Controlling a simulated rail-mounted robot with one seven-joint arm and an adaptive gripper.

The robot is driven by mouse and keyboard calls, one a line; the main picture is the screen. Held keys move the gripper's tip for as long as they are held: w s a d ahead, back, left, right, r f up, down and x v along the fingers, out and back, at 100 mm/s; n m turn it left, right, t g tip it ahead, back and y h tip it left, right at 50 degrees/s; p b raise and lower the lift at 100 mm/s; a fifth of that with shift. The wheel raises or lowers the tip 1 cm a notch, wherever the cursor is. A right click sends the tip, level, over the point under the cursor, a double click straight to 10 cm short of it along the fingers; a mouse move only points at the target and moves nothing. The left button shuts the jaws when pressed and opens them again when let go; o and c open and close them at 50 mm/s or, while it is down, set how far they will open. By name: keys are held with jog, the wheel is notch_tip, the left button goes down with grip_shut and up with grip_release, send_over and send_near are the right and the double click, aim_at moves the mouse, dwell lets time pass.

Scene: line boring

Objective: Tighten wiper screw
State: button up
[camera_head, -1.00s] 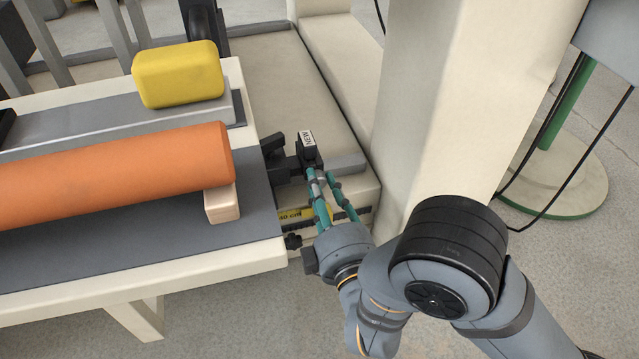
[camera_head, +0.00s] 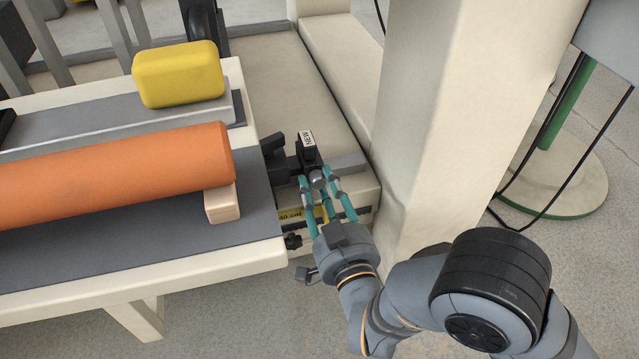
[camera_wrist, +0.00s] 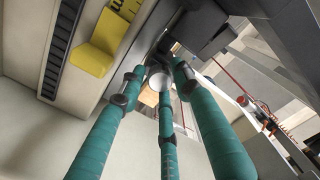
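The wiper screw seems to be the small round silver knob (camera_head: 318,181) on the dark wiper block labelled NEW (camera_head: 308,148), at the end of the machine bed. My three-fingered gripper (camera_head: 319,184) has teal fingers and reaches up to this knob from the front. In the head view its fingertips stand on either side of the knob with small gaps. In the wrist view the knob's pale round face (camera_wrist: 157,80) shows between the fingertips (camera_wrist: 160,74), and the fingers look spread around it rather than closed on it. Exact contact at the far side is hidden.
An orange cylinder (camera_head: 110,165) and a wooden block (camera_head: 222,204) lie on the table at left, with a yellow block (camera_head: 178,75) behind. A cream column (camera_head: 440,110) stands close to the right of my gripper. A yellow label (camera_head: 290,214) is below the wiper.

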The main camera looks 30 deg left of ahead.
jog(key=shift+o, duration=1)
jog(key=v, duration=0.7)
jog(key=x, duration=0.7)
jog(key=n, duration=0.7)
jog(key=shift+n, duration=0.3)
jog(key=n, duration=0.6)
jog(key=shift+n, duration=0.3)
